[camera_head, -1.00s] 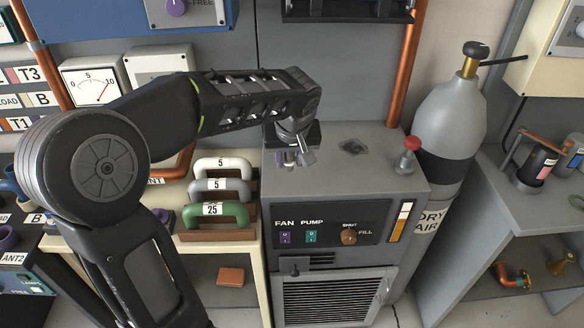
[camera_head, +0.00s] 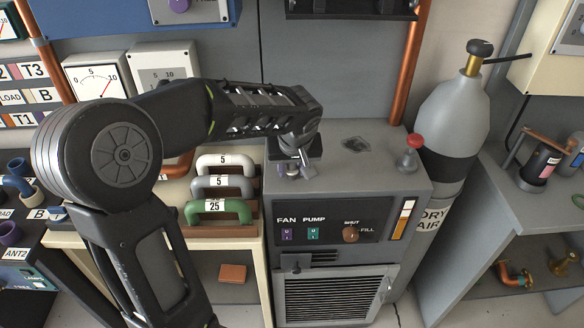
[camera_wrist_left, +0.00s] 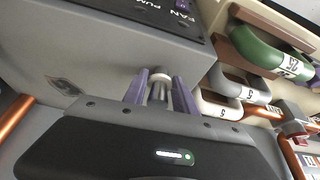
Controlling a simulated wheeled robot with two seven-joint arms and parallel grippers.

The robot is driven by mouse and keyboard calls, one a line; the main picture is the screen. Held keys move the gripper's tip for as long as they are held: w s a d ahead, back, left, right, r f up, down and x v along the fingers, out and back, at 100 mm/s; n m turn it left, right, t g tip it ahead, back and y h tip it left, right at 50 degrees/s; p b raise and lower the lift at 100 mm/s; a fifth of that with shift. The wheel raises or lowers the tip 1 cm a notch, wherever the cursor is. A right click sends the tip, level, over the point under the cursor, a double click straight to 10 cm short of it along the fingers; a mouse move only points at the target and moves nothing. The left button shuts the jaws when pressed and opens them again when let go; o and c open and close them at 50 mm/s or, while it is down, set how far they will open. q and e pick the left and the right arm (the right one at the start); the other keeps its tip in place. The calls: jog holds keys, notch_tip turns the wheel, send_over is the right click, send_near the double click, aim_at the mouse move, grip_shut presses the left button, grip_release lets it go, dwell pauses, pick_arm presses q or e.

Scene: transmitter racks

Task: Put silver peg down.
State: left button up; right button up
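My left gripper (camera_head: 294,171) points down over the left part of the grey cabinet's top (camera_head: 345,170). Its purple fingers stand either side of the small silver peg (camera_wrist_left: 160,76) and seem to touch it. In the left wrist view the left gripper (camera_wrist_left: 160,84) shows from behind, with the peg's pale round collar between the fingertips. The peg's lower end is at or just above the cabinet top; I cannot tell whether it touches. My right gripper is in no view.
Handles in white (camera_head: 226,160), grey (camera_head: 220,183) and green (camera_head: 217,208) stand on the rack left of the cabinet. A red-knobbed lever (camera_head: 409,155) is at the cabinet's right, before the grey gas cylinder (camera_head: 447,115). The cabinet top between is clear except a dark patch.

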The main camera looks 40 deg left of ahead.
pick_arm(q)
jog(key=o, duration=0.4)
jog(key=shift+r, duration=0.1)
jog(key=shift+r+p, duration=0.15)
jog(key=shift+p, duration=0.15)
jog(key=shift+r, duration=0.2)
jog(key=b+v, duration=0.2)
jog(key=v, duration=0.9)
jog(key=shift+s+r, duration=0.15)
jog(key=shift+r, duration=0.05)
jog(key=shift+d, duration=0.15)
